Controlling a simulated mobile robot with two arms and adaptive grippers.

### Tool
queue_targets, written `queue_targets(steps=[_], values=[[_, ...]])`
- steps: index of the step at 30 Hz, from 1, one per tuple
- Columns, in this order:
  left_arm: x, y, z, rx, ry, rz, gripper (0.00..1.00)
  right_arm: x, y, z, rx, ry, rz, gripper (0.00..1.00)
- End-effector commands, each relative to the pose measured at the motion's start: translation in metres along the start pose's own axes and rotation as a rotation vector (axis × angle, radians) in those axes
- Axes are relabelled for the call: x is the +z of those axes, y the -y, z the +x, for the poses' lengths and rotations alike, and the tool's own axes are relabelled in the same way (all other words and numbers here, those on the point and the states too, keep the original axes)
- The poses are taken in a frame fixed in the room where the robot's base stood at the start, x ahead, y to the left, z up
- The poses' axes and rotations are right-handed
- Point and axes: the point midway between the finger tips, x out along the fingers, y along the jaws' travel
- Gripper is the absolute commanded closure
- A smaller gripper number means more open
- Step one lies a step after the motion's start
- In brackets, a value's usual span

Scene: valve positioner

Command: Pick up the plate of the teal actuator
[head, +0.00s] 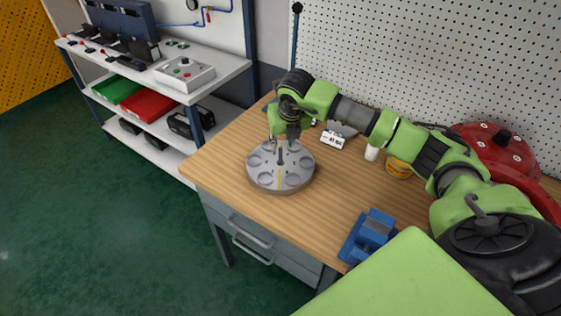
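My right gripper (285,137) points down over the back part of a round grey disc (263,179) on the wooden workbench. The disc has several round recesses, an upright post in the middle and a yellow stripe towards its front edge. I make out no separate plate in the gripper. The gripper's fingers are small and dark, and their opening is unclear. My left gripper is out of view.
On the bench (235,187) are a white label (333,140), a white cylinder (371,153), a yellow tin (398,169), a blue vise (369,236) and a red round housing (497,149). A pegboard (400,50) stands behind. The bench's front left is clear. A shelf (225,68) stands left.

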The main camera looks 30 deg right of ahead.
Motion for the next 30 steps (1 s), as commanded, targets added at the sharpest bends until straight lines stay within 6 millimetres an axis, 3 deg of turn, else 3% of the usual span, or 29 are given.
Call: queue_targets(steps=[6,10,19,20,23,30], values=[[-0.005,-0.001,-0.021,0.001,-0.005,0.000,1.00,-0.009,-0.005,0.027,-0.001,-0.008,-0.001,0.71],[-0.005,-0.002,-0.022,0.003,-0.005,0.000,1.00,-0.008,-0.005,0.044,0.001,-0.004,0.000,0.71],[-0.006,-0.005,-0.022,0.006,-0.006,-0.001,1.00,-0.008,-0.005,0.051,0.001,-0.002,-0.002,0.71],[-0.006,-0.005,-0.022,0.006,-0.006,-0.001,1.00,-0.008,-0.005,0.051,0.001,-0.002,-0.002,0.74],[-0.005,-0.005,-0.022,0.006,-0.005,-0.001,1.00,-0.008,-0.005,0.051,0.001,-0.002,-0.002,1.00],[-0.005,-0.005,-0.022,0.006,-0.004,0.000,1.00,-0.006,-0.005,0.049,0.002,0.002,-0.001,1.00]])
